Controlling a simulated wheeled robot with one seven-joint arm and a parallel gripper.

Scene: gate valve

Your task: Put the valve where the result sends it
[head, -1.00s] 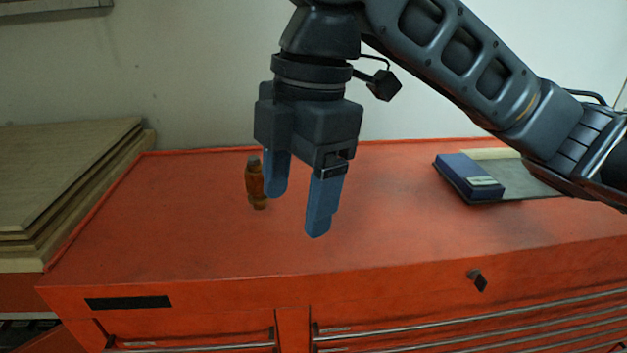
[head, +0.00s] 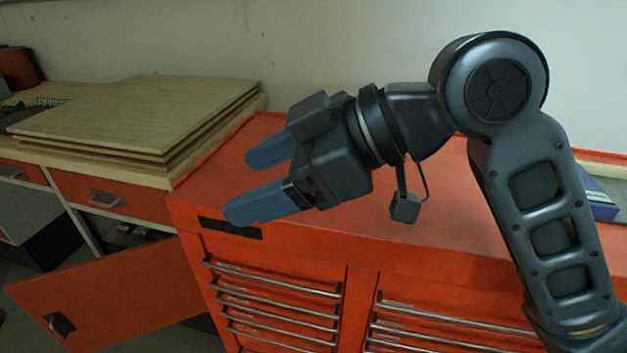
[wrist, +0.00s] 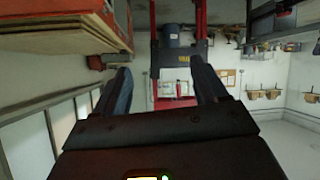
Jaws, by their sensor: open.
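My gripper (head: 262,184) is open, its two blue fingers apart and pointing left over the left end of the red tool chest (head: 300,255) in the head view. Nothing shows between the fingers. In the wrist view, the fingers (wrist: 160,88) are spread and face out into the room. The valve is not visible in either current view; my gripper and arm cover part of the chest top.
Stacked wooden boards (head: 140,118) lie on a bench left of the chest. An orange cabinet door (head: 110,300) stands open below. A blue box (head: 598,206) sits at the right, partly behind my arm. The wrist view shows a red machine (wrist: 180,85) across the room.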

